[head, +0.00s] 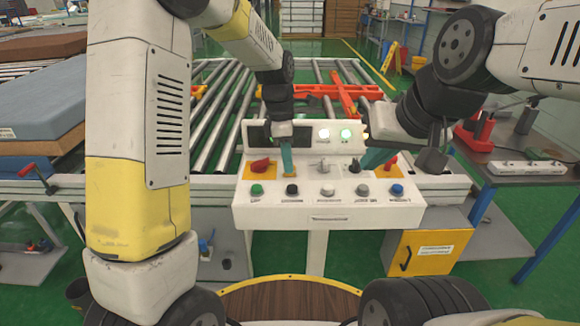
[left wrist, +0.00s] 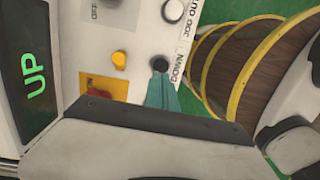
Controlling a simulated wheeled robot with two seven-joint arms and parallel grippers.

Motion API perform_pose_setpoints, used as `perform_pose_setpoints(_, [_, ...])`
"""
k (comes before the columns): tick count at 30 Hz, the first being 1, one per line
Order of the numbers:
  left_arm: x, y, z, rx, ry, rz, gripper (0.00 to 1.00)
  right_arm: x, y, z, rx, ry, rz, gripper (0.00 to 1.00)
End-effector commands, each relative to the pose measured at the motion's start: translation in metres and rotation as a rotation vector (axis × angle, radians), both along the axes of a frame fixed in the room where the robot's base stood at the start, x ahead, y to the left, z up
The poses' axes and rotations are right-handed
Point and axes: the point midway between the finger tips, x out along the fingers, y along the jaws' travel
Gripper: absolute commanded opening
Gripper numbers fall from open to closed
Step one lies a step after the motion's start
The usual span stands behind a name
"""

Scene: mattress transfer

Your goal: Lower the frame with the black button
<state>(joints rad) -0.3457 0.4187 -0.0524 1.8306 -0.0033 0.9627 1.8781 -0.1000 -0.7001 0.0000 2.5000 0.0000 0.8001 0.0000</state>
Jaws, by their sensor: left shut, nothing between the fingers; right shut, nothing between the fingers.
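The black button (head: 292,189) is on the front row of the white control panel (head: 330,215). My left gripper (head: 288,172) has teal fingers, shut and empty, pointing down just behind the black button. In the left wrist view its fingertips (left wrist: 161,80) are right by the button; I cannot tell whether they touch it. My right gripper (head: 372,160) is shut and empty above the panel's right side. The orange frame (head: 345,98) lies among the rollers behind the panel.
The panel also has a green button (head: 257,189), a blue button (head: 397,189) and red knobs (head: 260,166) on yellow plates. The display (left wrist: 34,78) reads UP in green. Blue mattresses (head: 45,95) lie at the left. A table with a power strip (head: 527,169) stands at the right.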

Motion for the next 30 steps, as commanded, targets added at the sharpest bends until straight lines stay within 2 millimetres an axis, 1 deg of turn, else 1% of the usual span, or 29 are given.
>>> perform_pose_setpoints(1, [-0.002, -0.001, -0.011, 0.001, 0.004, 0.000, 0.00, 0.000, 0.000, 0.000, 0.000, 0.000, 0.000, 0.00])
perform_pose_setpoints(3, [-0.002, -0.002, -0.023, 0.001, 0.004, 0.000, 0.00, 0.000, 0.000, 0.000, 0.000, 0.000, 0.000, 0.00])
perform_pose_setpoints(6, [-0.003, -0.004, -0.035, 0.000, 0.002, 0.000, 0.00, 0.000, 0.000, 0.000, 0.000, 0.000, 0.000, 0.00])
perform_pose_setpoints(9, [-0.003, -0.005, -0.044, 0.000, 0.002, 0.000, 0.00, 0.000, 0.000, 0.000, 0.000, 0.000, 0.000, 0.00])
perform_pose_setpoints(13, [-0.003, -0.006, -0.048, 0.000, -0.001, 0.000, 0.00, 0.000, 0.000, 0.000, 0.000, 0.000, 0.000, 0.00])
perform_pose_setpoints(23, [-0.003, -0.006, -0.049, 0.000, 0.000, 0.000, 0.00, 0.000, 0.000, 0.000, 0.000, 0.000, 0.000, 0.00])
perform_pose_setpoints(27, [-0.004, -0.005, -0.064, 0.002, 0.003, 0.000, 0.00, 0.000, 0.000, 0.000, 0.000, 0.000, 0.000, 0.00])
perform_pose_setpoints(30, [-0.003, -0.005, -0.068, 0.001, 0.001, 0.000, 0.00, 0.000, 0.000, 0.000, 0.000, 0.000, 0.000, 0.00])
